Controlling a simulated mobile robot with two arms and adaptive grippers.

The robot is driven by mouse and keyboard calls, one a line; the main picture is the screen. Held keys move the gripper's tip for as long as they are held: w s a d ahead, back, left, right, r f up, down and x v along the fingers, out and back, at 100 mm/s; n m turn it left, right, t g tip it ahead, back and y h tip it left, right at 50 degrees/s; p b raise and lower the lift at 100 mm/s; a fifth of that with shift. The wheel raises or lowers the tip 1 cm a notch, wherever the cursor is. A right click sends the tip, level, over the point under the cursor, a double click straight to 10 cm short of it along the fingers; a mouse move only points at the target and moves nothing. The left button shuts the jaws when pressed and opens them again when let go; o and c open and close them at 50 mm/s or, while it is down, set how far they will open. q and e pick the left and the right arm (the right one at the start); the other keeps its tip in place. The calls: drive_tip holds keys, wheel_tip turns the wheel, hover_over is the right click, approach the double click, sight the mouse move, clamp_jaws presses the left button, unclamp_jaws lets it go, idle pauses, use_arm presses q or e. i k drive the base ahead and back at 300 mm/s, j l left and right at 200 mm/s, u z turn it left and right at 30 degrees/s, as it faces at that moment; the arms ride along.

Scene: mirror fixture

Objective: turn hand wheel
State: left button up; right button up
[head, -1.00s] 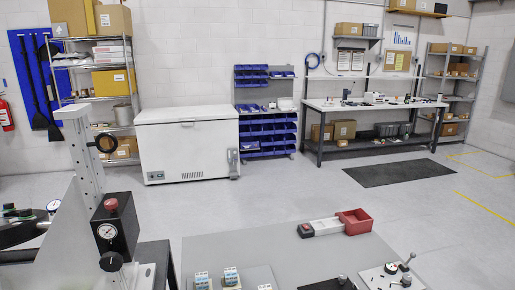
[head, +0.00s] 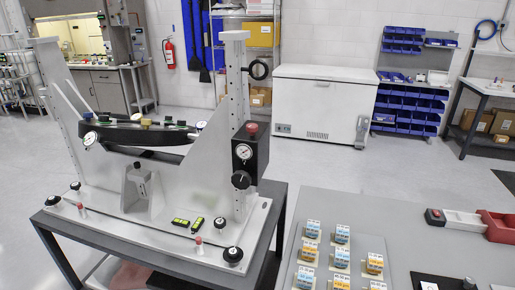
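The mirror fixture (head: 180,205) stands on a dark-framed table at the left of the head view. On its right post is a black box with a red button (head: 252,128), a round gauge (head: 244,152) and a black round knob (head: 241,180). A black ring (head: 258,69) sticks out from the post's upper part. Black round knobs sit on the base plate, one at the front right (head: 233,254) and one at the left (head: 53,200). I cannot tell which of these is the hand wheel. Neither of my grippers is in view.
A white chest freezer (head: 325,105), blue bin rack (head: 412,90) and fire extinguisher (head: 169,53) stand behind. The floor between is clear.

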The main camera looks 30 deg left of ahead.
sight(240, 179)
drive_tip(key=u, duration=1.05)
